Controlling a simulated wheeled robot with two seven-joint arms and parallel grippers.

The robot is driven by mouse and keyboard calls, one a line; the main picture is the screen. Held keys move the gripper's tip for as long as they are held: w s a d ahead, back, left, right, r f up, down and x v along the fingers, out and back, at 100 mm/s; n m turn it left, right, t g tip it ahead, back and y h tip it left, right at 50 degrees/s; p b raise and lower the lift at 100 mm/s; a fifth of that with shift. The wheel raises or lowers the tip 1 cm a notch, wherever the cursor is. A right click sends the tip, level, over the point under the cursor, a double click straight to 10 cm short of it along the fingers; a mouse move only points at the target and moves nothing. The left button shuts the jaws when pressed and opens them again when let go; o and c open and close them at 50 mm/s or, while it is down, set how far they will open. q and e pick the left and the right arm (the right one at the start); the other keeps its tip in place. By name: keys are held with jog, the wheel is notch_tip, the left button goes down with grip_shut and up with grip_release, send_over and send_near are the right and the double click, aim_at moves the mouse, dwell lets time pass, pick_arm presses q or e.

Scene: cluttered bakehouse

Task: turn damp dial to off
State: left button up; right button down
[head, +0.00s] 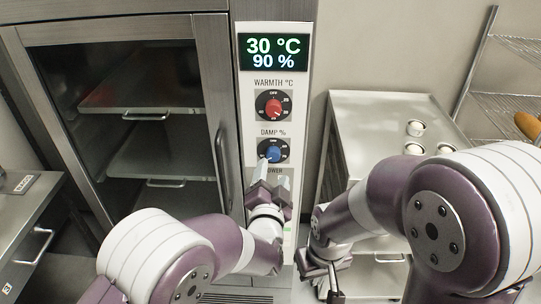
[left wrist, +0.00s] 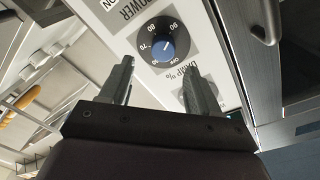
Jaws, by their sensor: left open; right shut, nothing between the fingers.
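The blue damp dial (head: 273,154) sits on a dark plate on the white control panel, below the red warmth dial (head: 273,106). The display (head: 275,52) reads 30 °C and 90 %. In the left wrist view the damp dial (left wrist: 168,46) appears upside down, with numbers and OFF around it; a pale mark shows on its knob. My left gripper (head: 265,172) is open just below the dial; in the left wrist view its fingers (left wrist: 159,68) point toward the dial, with nothing between them. My right gripper (head: 331,280) is shut and empty, low and right of the panel.
A steel cabinet with a glass door (head: 130,110) and a long vertical handle (head: 222,170) stands left of the panel. A steel table (head: 375,130) with several small white round items is at right. A wire rack (head: 505,95) stands behind it.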

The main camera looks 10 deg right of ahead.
aim_at(273, 157)
pick_arm(q)
jog(key=x, duration=0.2)
jog(key=p+x, duration=0.1)
jog(key=x, duration=0.2)
jog(key=shift+w+a+r, duration=0.1)
jog(key=shift+w+r, duration=0.05)
jog(key=shift+r, duration=0.05)
jog(key=shift+w+f, duration=0.1)
jog(key=shift+w, duration=0.25)
pick_arm(e)
notch_tip(273, 157, up, 2)
jog(key=shift+s+a+r, duration=0.1)
jog(key=shift+s+a, duration=0.05)
pick_arm(q)
jog(key=shift+s, duration=0.15)
jog(key=c, duration=1)
jog(key=shift+c, duration=0.2)
